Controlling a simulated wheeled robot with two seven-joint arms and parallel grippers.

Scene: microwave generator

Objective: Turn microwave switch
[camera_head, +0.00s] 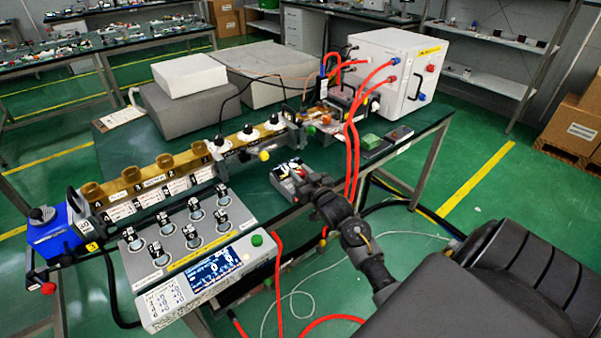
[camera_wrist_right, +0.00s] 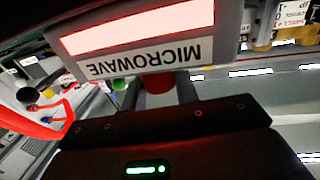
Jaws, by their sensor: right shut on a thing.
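In the right wrist view, a grey box front (camera_wrist_right: 130,35) carries a bright panel and an upside-down "MICROWAVE" label. A red knob (camera_wrist_right: 158,90) shows below the label, and a green button (camera_wrist_right: 120,85) is to its left. My right gripper (camera_wrist_right: 160,93) is at the box front, shut on the red knob; how far the knob is turned cannot be told. In the head view, the small grey microwave box (camera_head: 286,180) is on the dark green table, and my right gripper (camera_head: 310,190) reaches its near side, partly covering it. My left gripper is not in view.
A grey switch panel with a display (camera_head: 212,268) stands at the table's front left, before a brass rail (camera_head: 150,170). A white cabinet (camera_head: 395,70) stands behind. Red cables (camera_head: 352,135) hang close beside my right arm.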

